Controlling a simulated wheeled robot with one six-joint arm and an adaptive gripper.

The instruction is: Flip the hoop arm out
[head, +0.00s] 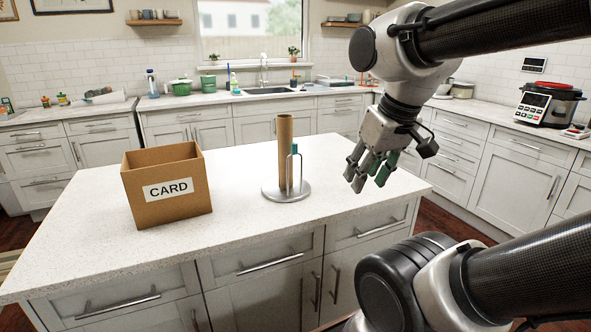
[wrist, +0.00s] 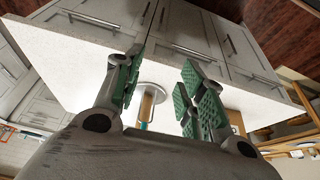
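A paper-towel holder with a round steel base (head: 272,194) stands on the white island top. A bare brown cardboard tube (head: 284,145) stands upright on it. The thin steel hoop arm (head: 301,178) rises upright close beside the tube's right side, with a teal piece (head: 295,149) at its top. In the wrist view the base (wrist: 154,94) and teal piece (wrist: 143,126) show between my fingers. My gripper (head: 368,180) is open and empty, apart from the hoop arm, to its right above the counter. Its green-padded fingers also show in the wrist view (wrist: 160,68).
An open cardboard box labelled CARD (head: 168,190) stands on the island left of the holder. The counter top (head: 340,205) around the holder is otherwise clear. A pressure cooker (head: 550,104) is on the far right counter.

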